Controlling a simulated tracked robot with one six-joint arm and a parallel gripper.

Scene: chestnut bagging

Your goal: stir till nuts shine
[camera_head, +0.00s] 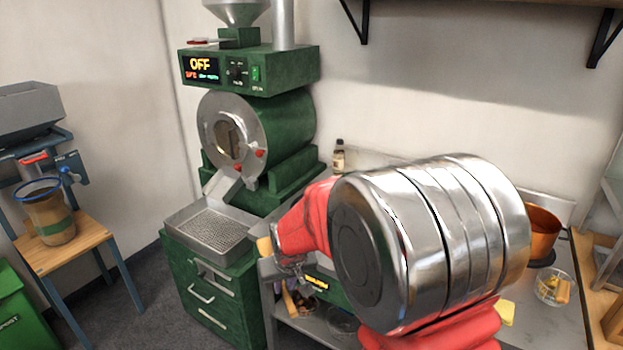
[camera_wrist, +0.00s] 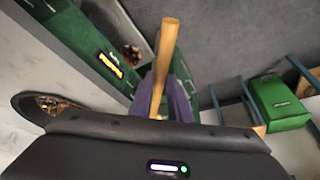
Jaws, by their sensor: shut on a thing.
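My gripper (camera_wrist: 172,105) is shut on a wooden-handled tool (camera_wrist: 165,60); the handle stands up between its purple finger pads. In the head view the gripper (camera_head: 288,262) shows beside my red and silver arm, with the handle's end (camera_head: 264,247) sticking out to the left. The tool's working end is hidden behind the gripper body. A dark round pan (camera_wrist: 22,102) with small brown pieces in it shows at the left of the wrist view, partly covered by the gripper. Whether the pieces shine cannot be told. My arm hides this pan in the head view.
A green roaster (camera_head: 290,130) with its display reading OFF stands behind, with a perforated tray (camera_head: 210,232) in front. A copper pot (camera_head: 543,235) and a small glass bowl (camera_head: 552,290) sit on the counter at right. A wooden stool (camera_head: 65,250) stands at far left.

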